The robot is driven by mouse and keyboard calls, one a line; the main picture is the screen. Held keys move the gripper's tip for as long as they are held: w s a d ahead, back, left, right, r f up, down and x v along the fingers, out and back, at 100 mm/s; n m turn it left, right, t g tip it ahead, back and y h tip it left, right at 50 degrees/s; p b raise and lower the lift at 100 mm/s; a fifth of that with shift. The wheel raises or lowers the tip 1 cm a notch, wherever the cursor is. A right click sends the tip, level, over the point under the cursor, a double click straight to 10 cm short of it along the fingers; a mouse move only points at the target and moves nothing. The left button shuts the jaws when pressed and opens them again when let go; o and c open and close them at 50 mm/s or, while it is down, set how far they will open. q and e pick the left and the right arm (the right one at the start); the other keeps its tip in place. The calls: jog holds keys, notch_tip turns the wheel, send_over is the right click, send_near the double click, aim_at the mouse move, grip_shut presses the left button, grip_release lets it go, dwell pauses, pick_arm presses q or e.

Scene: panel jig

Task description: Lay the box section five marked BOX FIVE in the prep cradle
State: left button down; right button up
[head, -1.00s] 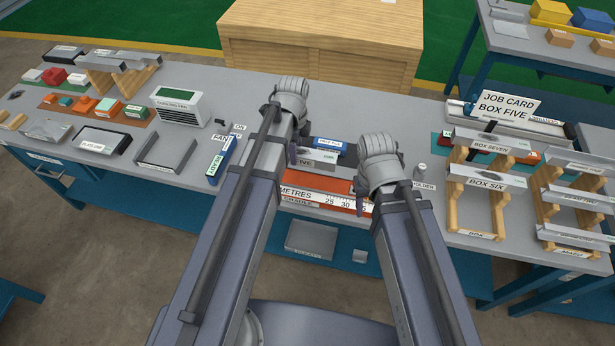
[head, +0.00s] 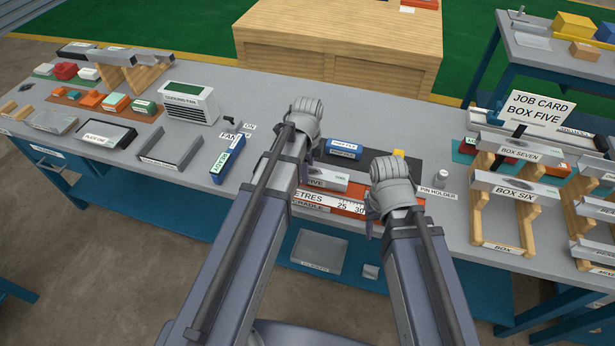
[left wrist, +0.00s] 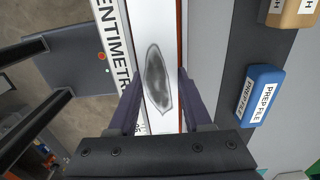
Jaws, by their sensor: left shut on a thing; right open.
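Box section five (head: 325,182), a pale bar with "FIVE" showing, is held in my left gripper (head: 311,162), which is shut on it. The prep cradle (head: 355,190) is orange-red, with a white centimetre scale along its front. In the left wrist view my fingers (left wrist: 160,92) straddle the bar (left wrist: 157,45), which has a dark grey patch on top. There the bar lines up between the scale (left wrist: 112,50) and a red edge. Whether it rests on the cradle or hovers just above, I cannot tell. My right gripper (head: 373,218) is open at the cradle's right end, its fingers partly hidden.
A blue prep file (head: 343,148) lies on a dark mat behind the cradle. A pin holder (head: 440,178) stands to the right, and racks with box six (head: 513,188) beyond it. A blue block (head: 228,158) and a fan heater (head: 188,102) are to the left.

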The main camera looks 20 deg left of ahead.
pick_arm(q)
jog(key=shift+f, duration=0.2)
pick_arm(e)
jog(key=shift+f, duration=0.25)
pick_arm(q)
jog(key=shift+f, duration=0.2)
jog(key=shift+c, duration=1.7)
grip_release()
pick_arm(e)
jog(key=shift+f, duration=0.15)
pick_arm(q)
jog(key=shift+r, duration=0.2)
notch_tip(320, 180, up, 12)
jog(key=p, duration=1.2)
jog(key=s+d+n+y, duration=0.1)
jog(key=s+d+n, duration=0.9)
jog(key=s+n, duration=0.4)
jog(key=shift+s+d+n, duration=0.15)
jog(key=shift+d+n, duration=0.1)
jog(key=shift+n, duration=0.05)
pick_arm(e)
notch_tip(320, 180, up, 12)
